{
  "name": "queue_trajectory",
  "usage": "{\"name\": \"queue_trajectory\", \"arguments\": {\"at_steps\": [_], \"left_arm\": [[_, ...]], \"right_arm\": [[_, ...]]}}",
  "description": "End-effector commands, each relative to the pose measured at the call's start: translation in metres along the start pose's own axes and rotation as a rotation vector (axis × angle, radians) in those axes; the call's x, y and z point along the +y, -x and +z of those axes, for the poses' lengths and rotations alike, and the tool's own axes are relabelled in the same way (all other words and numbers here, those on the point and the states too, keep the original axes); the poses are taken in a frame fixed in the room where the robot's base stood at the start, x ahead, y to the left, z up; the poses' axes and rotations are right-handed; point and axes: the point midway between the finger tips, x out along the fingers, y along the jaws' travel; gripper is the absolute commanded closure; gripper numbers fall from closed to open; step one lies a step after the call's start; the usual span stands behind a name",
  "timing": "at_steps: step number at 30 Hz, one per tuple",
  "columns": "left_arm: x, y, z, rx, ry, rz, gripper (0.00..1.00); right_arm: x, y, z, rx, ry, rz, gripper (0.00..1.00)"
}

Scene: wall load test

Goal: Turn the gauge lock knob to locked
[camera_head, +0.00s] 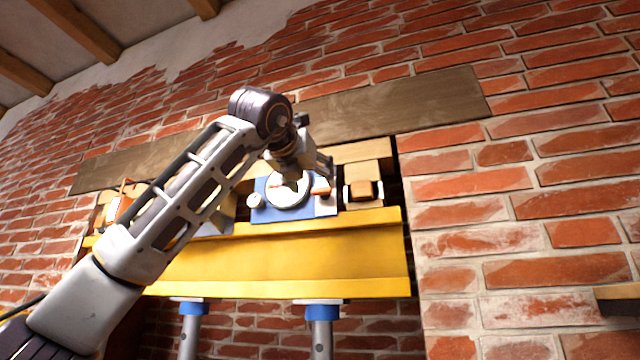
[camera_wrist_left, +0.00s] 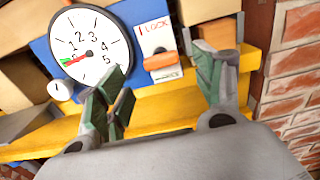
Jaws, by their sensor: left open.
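The gauge lock knob (camera_wrist_left: 161,61) is an orange bar on a white plate (camera_wrist_left: 153,36). It lies nearly level across the plate, below the word LOCK; lettering under it is too small to read. The round white gauge (camera_wrist_left: 88,45) sits to its left on a blue panel (camera_head: 265,214). In the head view the knob (camera_head: 320,190) shows small at the gauge's right. My left gripper (camera_wrist_left: 164,72) is open and empty, with its green-padded fingers spread either side of the knob in the wrist view. The knob looks beyond the fingertips; I see no contact. My right gripper is not in view.
A yellow beam (camera_head: 280,262) runs below the panel, on blue-topped posts (camera_head: 322,312). A wooden block (camera_head: 362,190) stands close right of the plate. A small white round part (camera_wrist_left: 60,90) sits lower left of the gauge. Brick wall (camera_head: 520,200) surrounds the opening.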

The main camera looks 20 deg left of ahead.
Motion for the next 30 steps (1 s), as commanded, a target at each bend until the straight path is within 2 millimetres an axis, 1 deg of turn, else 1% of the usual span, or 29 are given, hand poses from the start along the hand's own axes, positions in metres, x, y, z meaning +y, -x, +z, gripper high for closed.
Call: {"name": "queue_trajectory", "arguments": {"at_steps": [1,6,15,21,29,30], "left_arm": [[0.0,-0.007,0.002,0.0,0.0,0.0,0.32],[0.0,-0.027,0.002,0.001,0.0,0.0,0.32],[0.0,-0.054,0.001,0.001,0.0,0.0,0.32],[0.0,-0.06,0.001,-0.001,0.0,0.0,0.32],[0.0,-0.06,0.0,-0.001,0.0,0.0,0.32],[0.0,-0.06,0.0,-0.001,0.0,0.0,0.33]], "right_arm": [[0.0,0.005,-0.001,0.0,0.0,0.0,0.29],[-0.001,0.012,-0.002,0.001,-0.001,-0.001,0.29],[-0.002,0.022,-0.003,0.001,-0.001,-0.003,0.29],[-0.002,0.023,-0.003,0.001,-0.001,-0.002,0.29],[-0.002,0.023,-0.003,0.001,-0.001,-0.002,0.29],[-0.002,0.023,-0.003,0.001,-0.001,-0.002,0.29]]}}
